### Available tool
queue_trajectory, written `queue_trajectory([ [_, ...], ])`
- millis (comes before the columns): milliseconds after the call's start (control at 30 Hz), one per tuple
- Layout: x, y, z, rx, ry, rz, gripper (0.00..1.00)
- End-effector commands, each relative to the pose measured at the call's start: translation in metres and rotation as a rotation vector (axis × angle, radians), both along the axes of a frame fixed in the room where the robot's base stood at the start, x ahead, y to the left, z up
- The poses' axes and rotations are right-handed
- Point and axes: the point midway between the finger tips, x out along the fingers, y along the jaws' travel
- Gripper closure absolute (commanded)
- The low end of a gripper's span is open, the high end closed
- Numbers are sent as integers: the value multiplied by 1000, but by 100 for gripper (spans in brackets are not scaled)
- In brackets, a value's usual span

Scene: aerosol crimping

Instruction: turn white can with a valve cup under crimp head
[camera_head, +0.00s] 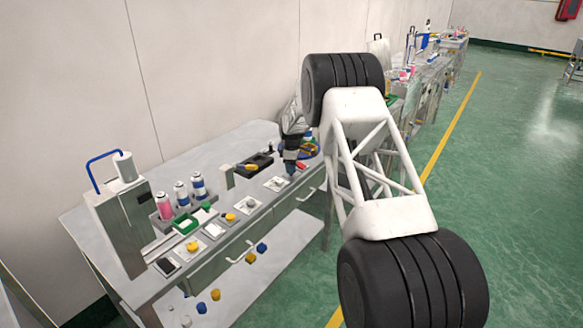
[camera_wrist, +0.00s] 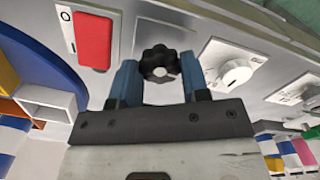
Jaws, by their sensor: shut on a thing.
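My gripper (camera_wrist: 160,80) has its two blue fingers closed on the sides of a black star-shaped knob (camera_wrist: 158,62) at the sloped front panel. In the head view my gripper (camera_head: 290,168) is at the right part of the bench's front edge, and the knob is hidden there. Small cans stand in a grey holder at the left of the bench: a pink-and-white one (camera_head: 164,206) and white ones with blue bands (camera_head: 182,194). I cannot make out a valve cup. A grey machine with a blue handle (camera_head: 104,160) stands at the far left; I cannot tell whether it holds the crimp head.
A red rocker switch (camera_wrist: 93,40) is left of the knob, and a white dial (camera_wrist: 236,73) is right of it. A green tray (camera_head: 186,226) lies near the cans. Several yellow and blue pieces (camera_head: 215,294) lie on the lower shelf. Green floor is open at the right.

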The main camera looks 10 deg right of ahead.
Motion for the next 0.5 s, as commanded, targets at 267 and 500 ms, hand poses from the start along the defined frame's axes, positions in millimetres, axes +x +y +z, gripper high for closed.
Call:
queue_trajectory([
  [267,0,0,0,0,0,104,82],
  [500,0,0,0,0,0,123,82],
])
